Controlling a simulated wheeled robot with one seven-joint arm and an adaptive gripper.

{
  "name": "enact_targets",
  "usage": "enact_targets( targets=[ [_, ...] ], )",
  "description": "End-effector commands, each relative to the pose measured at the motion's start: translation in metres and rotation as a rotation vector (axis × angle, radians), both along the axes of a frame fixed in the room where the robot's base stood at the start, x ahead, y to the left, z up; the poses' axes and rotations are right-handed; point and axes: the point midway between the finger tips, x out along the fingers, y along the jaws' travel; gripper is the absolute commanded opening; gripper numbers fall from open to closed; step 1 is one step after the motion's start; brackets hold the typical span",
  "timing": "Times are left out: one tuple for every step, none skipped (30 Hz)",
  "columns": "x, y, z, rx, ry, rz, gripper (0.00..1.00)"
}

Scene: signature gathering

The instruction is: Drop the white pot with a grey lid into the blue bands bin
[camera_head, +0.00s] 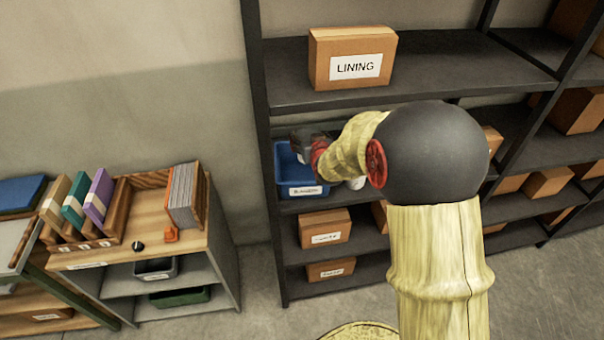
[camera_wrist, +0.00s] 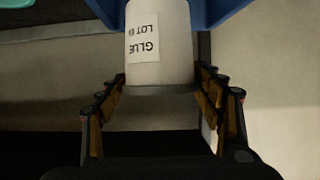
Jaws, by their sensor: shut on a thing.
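The white pot (camera_wrist: 172,50) shows in the wrist view with a label reading GLUE and a partly cut-off LOT line. Its grey lid (camera_wrist: 160,91) faces my palm. My gripper (camera_wrist: 163,84) is shut on the pot, with a finger on each side near the lid. The blue bin (camera_head: 287,168) stands on the middle shelf in the head view, its front label too small to read surely. Blue bin wall (camera_wrist: 220,10) also shows beyond the pot in the wrist view. In the head view my gripper (camera_head: 305,145) is over the bin; the pot cannot be made out there.
A LINING box (camera_head: 352,58) stands on the shelf above. Brown boxes (camera_head: 325,228) sit on the lower shelves. A white object (camera_head: 356,183) is partly hidden behind my arm, right of the bin. A dark rack upright (camera_head: 262,120) is at the left. A wooden desk (camera_head: 190,238) holds folders.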

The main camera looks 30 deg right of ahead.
Motion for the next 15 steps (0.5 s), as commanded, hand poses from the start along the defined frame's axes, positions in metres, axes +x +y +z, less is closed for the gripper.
enact_targets(
  targets=[
    [0.0008, -0.0002, 0.0023, -0.001, -0.004, 0.000, 0.25],
    [0.0008, -0.0002, 0.0023, -0.001, -0.004, 0.000, 0.68],
    [0.0007, -0.0002, 0.0023, -0.001, -0.004, 0.000, 0.70],
    [0.0007, -0.0002, 0.0022, -0.001, -0.003, 0.000, 0.71],
    [0.0006, -0.0002, 0.0020, -0.001, -0.003, 0.000, 0.73],
    [0.0005, -0.0001, 0.0018, -0.001, -0.003, 0.000, 0.75],
    [0.0005, -0.0002, 0.0016, -0.001, -0.002, 0.000, 0.77],
    [0.0005, -0.0001, 0.0014, -0.001, -0.002, 0.000, 0.79],
    [0.0004, -0.0001, 0.0012, -0.001, -0.002, 0.000, 0.81],
    [0.0004, -0.0001, 0.0011, -0.001, -0.002, 0.000, 0.83],
    [0.0003, -0.0001, 0.0011, 0.000, -0.001, 0.000, 0.85],
    [0.0002, -0.0001, 0.0009, 0.000, -0.001, 0.000, 0.87],
    [0.0002, -0.0001, 0.0009, 0.000, -0.001, 0.000, 0.88],
    [0.0002, -0.0001, 0.0008, 0.000, -0.001, 0.000, 0.88],
    [0.0002, 0.0000, 0.0007, 0.000, -0.001, 0.000, 0.88]
  ],
)
